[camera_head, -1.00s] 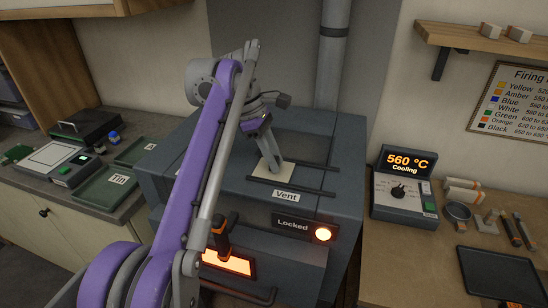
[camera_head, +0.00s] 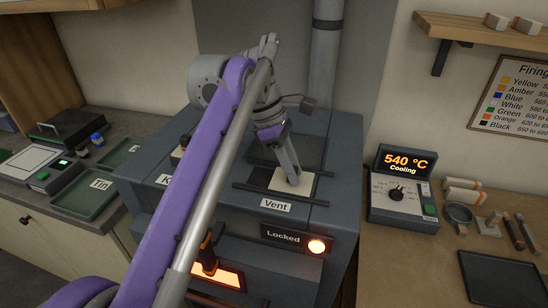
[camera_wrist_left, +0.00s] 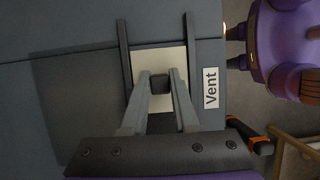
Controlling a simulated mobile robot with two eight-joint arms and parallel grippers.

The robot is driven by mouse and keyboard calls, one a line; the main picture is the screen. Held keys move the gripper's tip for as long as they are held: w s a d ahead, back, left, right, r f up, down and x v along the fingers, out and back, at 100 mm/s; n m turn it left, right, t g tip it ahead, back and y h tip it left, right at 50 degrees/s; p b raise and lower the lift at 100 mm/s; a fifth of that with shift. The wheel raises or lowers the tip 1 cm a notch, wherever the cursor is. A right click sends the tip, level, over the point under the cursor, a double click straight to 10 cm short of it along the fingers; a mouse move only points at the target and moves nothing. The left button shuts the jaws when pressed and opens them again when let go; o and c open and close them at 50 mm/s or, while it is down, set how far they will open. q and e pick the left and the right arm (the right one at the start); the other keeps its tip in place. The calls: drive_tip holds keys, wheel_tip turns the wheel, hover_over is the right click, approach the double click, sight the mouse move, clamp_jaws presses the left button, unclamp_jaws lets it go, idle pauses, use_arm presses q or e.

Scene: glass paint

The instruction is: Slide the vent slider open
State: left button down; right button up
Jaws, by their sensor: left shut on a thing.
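The vent slider is a cream plate (camera_head: 278,182) between two dark rails on top of the grey kiln, behind the "Vent" label (camera_head: 276,205). My left gripper (camera_head: 293,181) comes down onto it from above. In the left wrist view my gripper (camera_wrist_left: 160,82) is shut on the slider's small dark square knob (camera_wrist_left: 159,85), one finger on each side. The cream plate (camera_wrist_left: 147,61) shows around the fingertips there. The plate sits toward the right part of the rails in the head view. My right gripper is not in view.
A control box (camera_head: 402,200) reading 540 °C Cooling stands to the right. A flue pipe (camera_head: 326,60) rises behind. Green trays lie at the left.

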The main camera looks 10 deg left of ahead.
sight(282, 178)
use_arm(q)
drive_tip(key=shift+w+d, duration=0.1)
drive_tip(key=shift+d, duration=0.55)
drive_tip(key=shift+s+d, duration=0.15)
drive_tip(key=shift+s, duration=0.05)
drive_tip(key=shift+w, duration=0.1)
drive_tip(key=c, duration=1)
unclamp_jaws()
drive_tip(key=o, duration=0.3)
drive_tip(key=shift+d, duration=0.15)
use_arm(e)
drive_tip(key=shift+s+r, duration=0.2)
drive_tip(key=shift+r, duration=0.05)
use_arm(q)
drive_tip(key=p+v, duration=0.2)
drive_tip(key=v, duration=0.9)
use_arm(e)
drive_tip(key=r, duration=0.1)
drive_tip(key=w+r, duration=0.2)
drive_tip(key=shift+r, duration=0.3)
